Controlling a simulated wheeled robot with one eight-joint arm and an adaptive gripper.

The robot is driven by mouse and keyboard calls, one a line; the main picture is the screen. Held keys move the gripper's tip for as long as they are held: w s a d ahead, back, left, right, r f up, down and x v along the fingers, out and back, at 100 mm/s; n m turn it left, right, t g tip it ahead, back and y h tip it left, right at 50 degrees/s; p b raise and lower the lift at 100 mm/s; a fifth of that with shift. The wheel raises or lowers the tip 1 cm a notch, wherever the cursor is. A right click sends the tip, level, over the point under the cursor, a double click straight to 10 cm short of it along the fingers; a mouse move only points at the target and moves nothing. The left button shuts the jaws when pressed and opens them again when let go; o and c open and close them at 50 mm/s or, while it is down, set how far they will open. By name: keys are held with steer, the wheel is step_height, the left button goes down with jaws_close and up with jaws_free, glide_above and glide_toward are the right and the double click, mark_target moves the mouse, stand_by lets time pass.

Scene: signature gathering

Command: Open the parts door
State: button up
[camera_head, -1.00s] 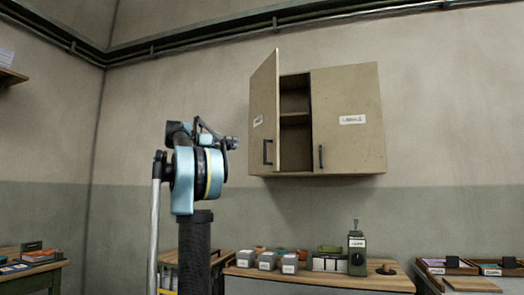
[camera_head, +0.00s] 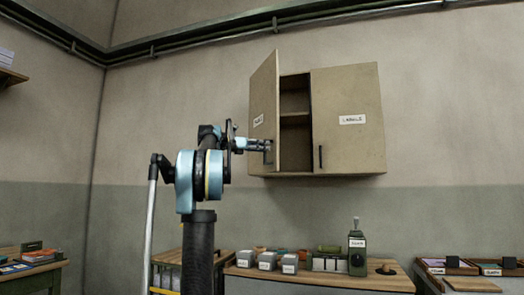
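A beige wall cabinet hangs on the wall. Its left door (camera_head: 264,105), with a small label too blurred to read surely, stands partly open, swung outward. Shelves (camera_head: 294,113) show in the gap behind it. The right door (camera_head: 347,118), labelled "LABELS", is closed. My gripper (camera_head: 266,146) is at the dark handle (camera_head: 268,157) on the left door's outer face, near its lower edge. The fingers overlap the handle in the picture. I cannot tell whether they are shut on it.
A workbench (camera_head: 330,278) below the cabinet holds grey boxes (camera_head: 267,261) and a green device (camera_head: 356,250). Trays (camera_head: 455,266) stand at the right. Another table (camera_head: 35,268) with books is at the left. The wall around the cabinet is clear.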

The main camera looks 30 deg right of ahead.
steer(key=shift+s+d, duration=0.1)
steer(key=shift+d, duration=0.65)
steer(key=shift+c, duration=0.3)
jaws_close()
steer(key=shift+a, duration=0.2)
steer(key=shift+d, duration=0.15)
